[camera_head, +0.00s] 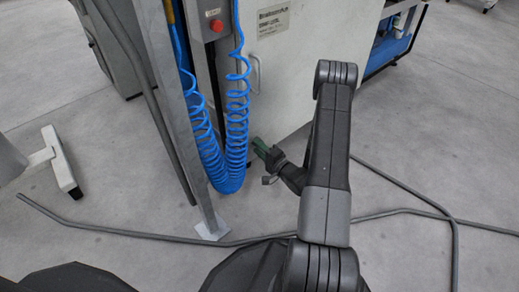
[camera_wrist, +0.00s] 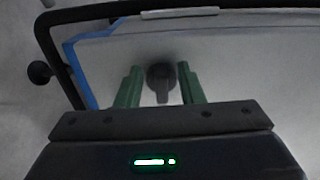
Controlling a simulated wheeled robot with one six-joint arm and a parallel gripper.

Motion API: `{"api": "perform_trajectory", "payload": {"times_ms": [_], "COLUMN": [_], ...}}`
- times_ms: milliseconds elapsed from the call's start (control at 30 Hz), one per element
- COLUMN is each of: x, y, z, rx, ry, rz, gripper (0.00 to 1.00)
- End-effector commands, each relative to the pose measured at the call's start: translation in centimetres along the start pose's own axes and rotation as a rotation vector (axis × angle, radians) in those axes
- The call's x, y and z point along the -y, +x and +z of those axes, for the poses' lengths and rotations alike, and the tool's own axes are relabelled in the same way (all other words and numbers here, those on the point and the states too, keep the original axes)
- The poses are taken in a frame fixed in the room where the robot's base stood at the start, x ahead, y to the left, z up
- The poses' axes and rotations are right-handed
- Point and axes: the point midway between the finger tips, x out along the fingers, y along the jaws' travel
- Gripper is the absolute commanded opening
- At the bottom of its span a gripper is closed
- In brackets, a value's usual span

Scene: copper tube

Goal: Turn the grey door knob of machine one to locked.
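The grey door knob (camera_wrist: 160,76) shows in the wrist view on a pale panel. It has a round base, and its grip points down in the picture. My gripper (camera_wrist: 158,78) has two green fingers, spread apart, one on each side of the knob. A gap shows on both sides, so the fingers appear not to touch it. In the head view my gripper (camera_head: 261,149) is at the lower part of the white machine door (camera_head: 310,60). The knob cannot be made out there.
Blue coiled hoses (camera_head: 233,120) hang just left of my gripper beside a grey post (camera_head: 168,110). A door handle (camera_head: 255,72) and a red button (camera_head: 216,25) are above. Grey piping (camera_head: 400,212) lies on the floor. A black bar (camera_wrist: 55,55) frames the wrist view's upper left.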

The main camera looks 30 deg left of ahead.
Motion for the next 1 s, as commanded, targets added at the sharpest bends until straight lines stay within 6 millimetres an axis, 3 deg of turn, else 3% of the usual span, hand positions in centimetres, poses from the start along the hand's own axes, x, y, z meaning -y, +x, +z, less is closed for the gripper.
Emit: {"api": "perform_trajectory", "payload": {"times_ms": [167,700,1000], "x": [0.1,0.1,0.0], "y": [-1.1,-11.7,-13.8], "z": [0.0,-0.1,-0.1], "rx": [-0.001,-0.006,-0.002], "ry": [0.002,0.003,0.001], "rz": [0.001,0.001,0.0], "gripper": [0.35,0.35,0.35]}}
